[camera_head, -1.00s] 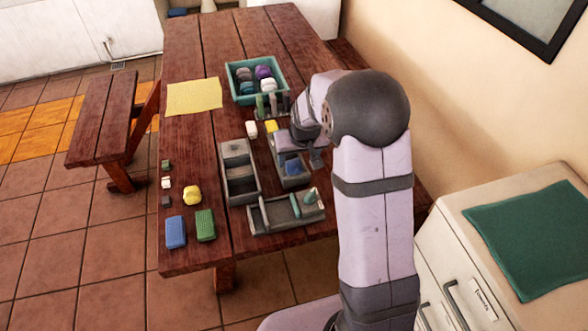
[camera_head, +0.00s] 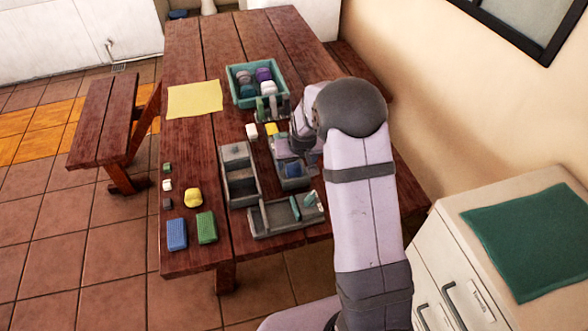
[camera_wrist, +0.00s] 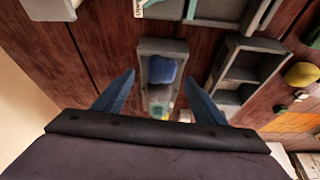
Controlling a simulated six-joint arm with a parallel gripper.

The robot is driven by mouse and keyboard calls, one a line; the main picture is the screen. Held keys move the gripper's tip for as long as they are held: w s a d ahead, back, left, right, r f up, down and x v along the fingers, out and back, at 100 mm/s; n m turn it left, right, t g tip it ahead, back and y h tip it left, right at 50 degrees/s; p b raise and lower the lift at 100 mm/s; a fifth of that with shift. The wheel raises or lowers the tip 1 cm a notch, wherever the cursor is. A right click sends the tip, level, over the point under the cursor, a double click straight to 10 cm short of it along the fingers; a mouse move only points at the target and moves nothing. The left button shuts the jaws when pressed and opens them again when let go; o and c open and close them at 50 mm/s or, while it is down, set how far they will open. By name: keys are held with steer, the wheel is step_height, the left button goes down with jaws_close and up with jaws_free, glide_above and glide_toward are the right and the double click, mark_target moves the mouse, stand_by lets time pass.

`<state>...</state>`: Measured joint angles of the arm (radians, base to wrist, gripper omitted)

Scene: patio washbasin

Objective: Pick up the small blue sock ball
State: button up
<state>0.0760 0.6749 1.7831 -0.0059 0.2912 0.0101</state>
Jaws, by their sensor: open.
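A small rounded blue bundle, which looks like the blue sock ball (camera_head: 293,170), lies in a narrow grey tray (camera_head: 287,185) on the wooden table. In the wrist view the blue ball (camera_wrist: 162,69) sits inside the tray (camera_wrist: 151,47), between the lines of my two fingers. My gripper (camera_wrist: 159,74) is open and empty, with one blue finger on each side of the tray. In the head view my gripper is above the tray, and my arm hides its right part. The fingers do not touch the ball.
A teal crate (camera_head: 284,83) with several rolled balls stands behind. A grey two-part tray (camera_head: 239,176) is left of the narrow tray; another grey tray (camera_head: 262,226) is in front. A yellow cloth (camera_head: 194,99), blue block (camera_head: 176,234) and green block (camera_head: 207,228) lie at left.

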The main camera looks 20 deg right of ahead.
mark_target(294, 167)
steer(key=shift+p+x, duration=0.5)
steer(key=shift+x, duration=1.35)
steer(key=c, duration=1.1)
